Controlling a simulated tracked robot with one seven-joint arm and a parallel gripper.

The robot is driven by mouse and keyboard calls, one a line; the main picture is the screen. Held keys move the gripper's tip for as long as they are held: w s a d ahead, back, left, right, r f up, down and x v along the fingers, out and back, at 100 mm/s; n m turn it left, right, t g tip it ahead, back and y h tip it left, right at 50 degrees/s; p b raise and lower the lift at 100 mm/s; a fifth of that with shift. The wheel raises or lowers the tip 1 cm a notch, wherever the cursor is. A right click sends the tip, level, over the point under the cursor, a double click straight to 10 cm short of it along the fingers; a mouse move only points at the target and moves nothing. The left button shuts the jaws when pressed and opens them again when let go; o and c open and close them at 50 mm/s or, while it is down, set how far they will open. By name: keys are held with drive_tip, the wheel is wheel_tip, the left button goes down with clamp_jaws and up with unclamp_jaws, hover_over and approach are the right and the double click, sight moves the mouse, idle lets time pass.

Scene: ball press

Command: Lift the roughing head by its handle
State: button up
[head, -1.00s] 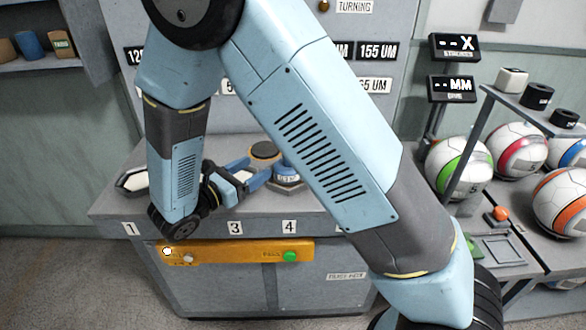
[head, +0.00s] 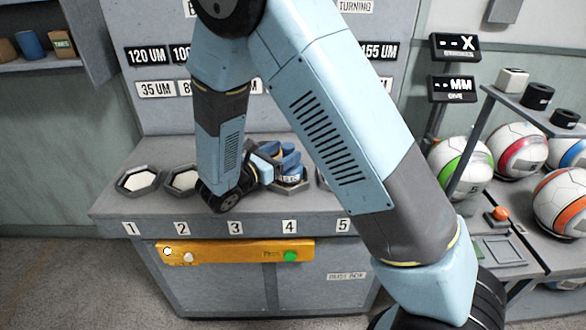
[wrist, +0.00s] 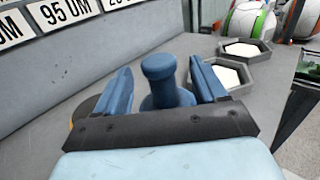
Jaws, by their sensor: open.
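A blue handle with a rounded knob (wrist: 160,78) stands upright between the two blue fingers of my gripper (wrist: 161,66) in the wrist view. The fingers are open, one on each side, with a visible gap to the handle. The handle's lower part is hidden by my gripper in the wrist view.
Empty hexagonal holders stand at 1 (head: 139,180) and 2 (head: 182,180). The wrist view shows two more (wrist: 222,76) (wrist: 247,49) on the right. A dark disc with an orange edge (wrist: 84,107) lies at left. A yellow panel (head: 233,252) fronts the bench.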

drive_tip(key=shift+x, duration=1.25)
clamp_jaws()
